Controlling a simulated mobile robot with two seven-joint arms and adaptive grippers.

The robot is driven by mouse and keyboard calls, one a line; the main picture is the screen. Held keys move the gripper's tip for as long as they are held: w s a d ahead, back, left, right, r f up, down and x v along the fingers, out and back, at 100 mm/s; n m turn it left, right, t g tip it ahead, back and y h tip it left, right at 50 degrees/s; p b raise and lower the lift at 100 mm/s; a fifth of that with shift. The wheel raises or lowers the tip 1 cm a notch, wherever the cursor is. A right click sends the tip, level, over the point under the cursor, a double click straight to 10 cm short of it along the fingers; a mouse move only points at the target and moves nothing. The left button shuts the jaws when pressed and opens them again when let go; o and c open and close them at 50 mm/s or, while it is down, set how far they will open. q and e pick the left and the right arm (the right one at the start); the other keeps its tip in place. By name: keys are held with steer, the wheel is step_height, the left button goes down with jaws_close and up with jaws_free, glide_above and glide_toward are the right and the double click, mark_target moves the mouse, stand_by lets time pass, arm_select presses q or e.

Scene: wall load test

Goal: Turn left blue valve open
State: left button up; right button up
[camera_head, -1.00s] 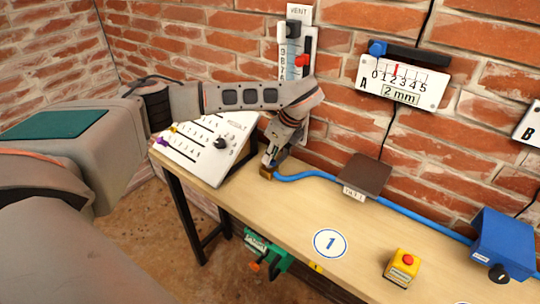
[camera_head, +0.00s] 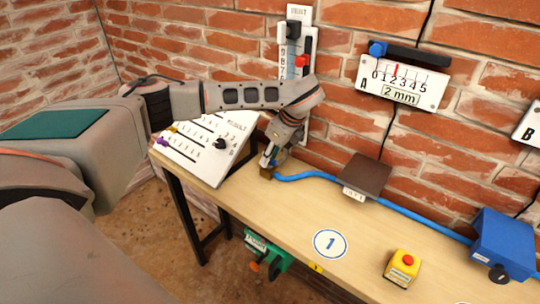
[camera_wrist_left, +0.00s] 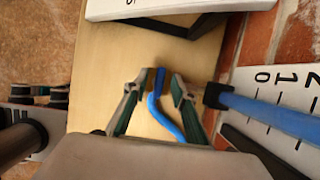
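The left blue valve sits at the back left of the wooden table, at the end of a blue hose (camera_head: 305,176). Its brass-coloured body (camera_head: 266,173) shows just below my left gripper (camera_head: 269,158) in the head view. In the left wrist view the blue valve handle (camera_wrist_left: 158,80) stands between the two fingertips of my left gripper (camera_wrist_left: 157,80). The fingers are apart, one on each side of the handle, with a gap visible on both sides. The head view hides most of the handle behind the gripper. My right gripper is not in view.
A sloped white panel with knobs (camera_head: 194,150) stands left of the valve. A brown box (camera_head: 366,175), a blue box (camera_head: 502,240) and a yellow button box (camera_head: 402,266) are on the table (camera_head: 290,215). Gauge A (camera_head: 403,82) and a vertical slider panel (camera_head: 298,50) hang on the brick wall.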

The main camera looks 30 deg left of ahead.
arm_select(q)
steer(key=v, duration=1.2)
steer(key=shift+f, duration=0.1)
